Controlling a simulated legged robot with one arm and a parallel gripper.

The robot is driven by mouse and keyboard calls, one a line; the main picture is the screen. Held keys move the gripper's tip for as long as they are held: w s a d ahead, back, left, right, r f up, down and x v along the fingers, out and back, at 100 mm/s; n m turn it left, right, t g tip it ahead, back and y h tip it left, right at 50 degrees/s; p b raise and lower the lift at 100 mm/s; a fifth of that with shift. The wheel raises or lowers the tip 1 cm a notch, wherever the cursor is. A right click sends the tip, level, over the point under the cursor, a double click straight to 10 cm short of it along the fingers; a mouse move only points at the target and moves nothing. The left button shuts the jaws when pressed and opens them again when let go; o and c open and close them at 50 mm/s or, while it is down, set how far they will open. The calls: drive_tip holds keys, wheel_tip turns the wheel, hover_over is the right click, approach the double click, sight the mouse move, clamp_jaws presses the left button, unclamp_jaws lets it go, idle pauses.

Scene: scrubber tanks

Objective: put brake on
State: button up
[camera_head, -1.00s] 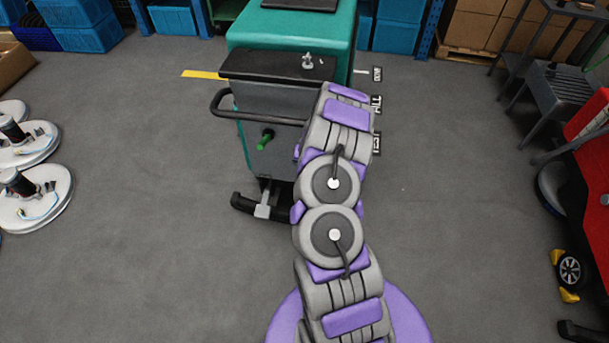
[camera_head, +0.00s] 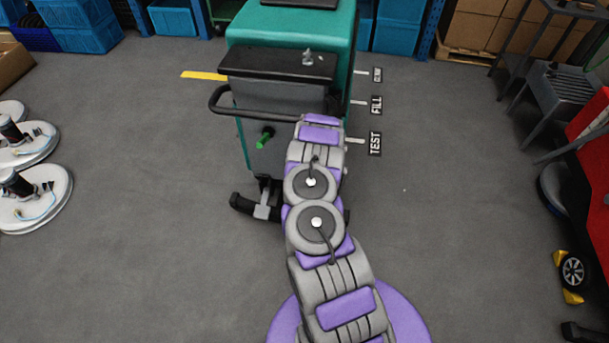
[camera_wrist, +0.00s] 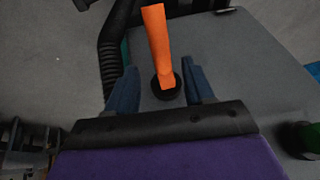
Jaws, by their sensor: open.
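The teal and grey scrubber machine (camera_head: 290,100) stands ahead in the head view. In the wrist view an orange lever (camera_wrist: 157,42) rises from a round black base (camera_wrist: 166,88) on the machine's grey panel (camera_wrist: 230,60). I take this lever to be the brake. My gripper (camera_wrist: 161,90) is open, with its blue fingers on either side of the lever's lower end. I cannot tell whether either finger touches it. The lever and my gripper are hidden behind my arm in the head view.
A green handle (camera_head: 265,138) sticks out of the machine's rear, left of my arm. A black push bar (camera_head: 240,108) juts out above it. In the wrist view a ribbed black hose (camera_wrist: 110,60) runs left of the lever. Open floor lies on both sides.

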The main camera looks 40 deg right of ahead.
drive_tip(key=x, duration=0.5)
drive_tip(key=shift+a+f, duration=0.1)
drive_tip(key=shift+w+f, duration=0.4)
drive_tip(key=shift+f, duration=0.45)
drive_tip(key=shift+c, duration=0.2)
clamp_jaws()
drive_tip(key=shift+r, duration=0.1)
